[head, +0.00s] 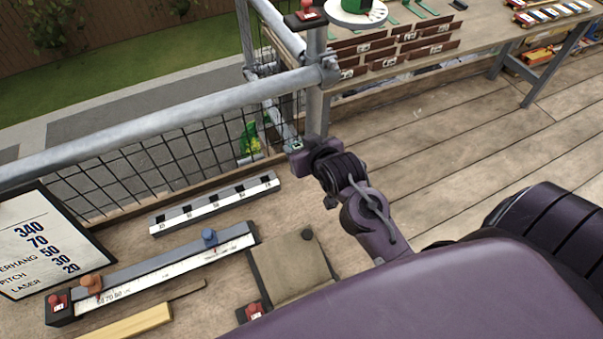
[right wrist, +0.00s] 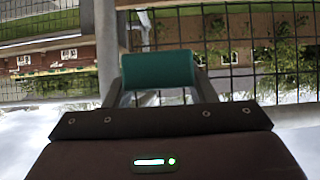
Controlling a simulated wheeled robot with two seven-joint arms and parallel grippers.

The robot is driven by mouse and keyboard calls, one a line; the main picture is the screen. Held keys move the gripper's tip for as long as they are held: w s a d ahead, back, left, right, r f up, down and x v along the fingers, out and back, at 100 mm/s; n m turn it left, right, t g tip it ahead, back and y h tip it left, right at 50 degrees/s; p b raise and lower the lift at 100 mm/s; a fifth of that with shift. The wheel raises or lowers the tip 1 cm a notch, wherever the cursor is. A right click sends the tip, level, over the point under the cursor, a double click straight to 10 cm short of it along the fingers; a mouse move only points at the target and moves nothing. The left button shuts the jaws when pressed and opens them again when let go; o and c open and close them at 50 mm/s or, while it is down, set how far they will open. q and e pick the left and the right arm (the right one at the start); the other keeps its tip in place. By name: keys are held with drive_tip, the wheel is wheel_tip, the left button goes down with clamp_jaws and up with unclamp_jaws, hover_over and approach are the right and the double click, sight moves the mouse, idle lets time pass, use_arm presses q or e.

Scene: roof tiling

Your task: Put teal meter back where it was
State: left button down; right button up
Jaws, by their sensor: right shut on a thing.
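My right gripper (head: 297,147) is near the mesh railing, at the foot of its corner post. In the right wrist view its fingers (right wrist: 158,92) are shut on the teal meter (right wrist: 158,69), which looks like a short rounded teal block held across the fingertips. The mesh fence stands behind it in that view. In the head view the meter is too small and too hidden to make out clearly. My left gripper is not in view.
The metal railing (head: 170,118) with mesh runs close by. A slotted rack (head: 215,205), a long gauge (head: 160,268) with blue and orange sliders, a number board (head: 45,245) and a brown pad (head: 292,268) lie left and below. A worktable (head: 480,45) stands behind; planks between are clear.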

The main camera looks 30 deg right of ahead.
hover_over(302, 183)
wheel_tip(302, 183, down, 8)
drive_tip(key=shift+f, duration=0.7)
wheel_tip(302, 183, down, 3)
drive_tip(key=shift+f, duration=0.1)
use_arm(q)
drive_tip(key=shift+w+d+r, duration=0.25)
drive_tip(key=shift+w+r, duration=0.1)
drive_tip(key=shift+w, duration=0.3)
use_arm(e)
drive_tip(key=shift+f, duration=0.1)
drive_tip(key=shift+f, duration=0.2)
drive_tip(key=o, duration=1.1)
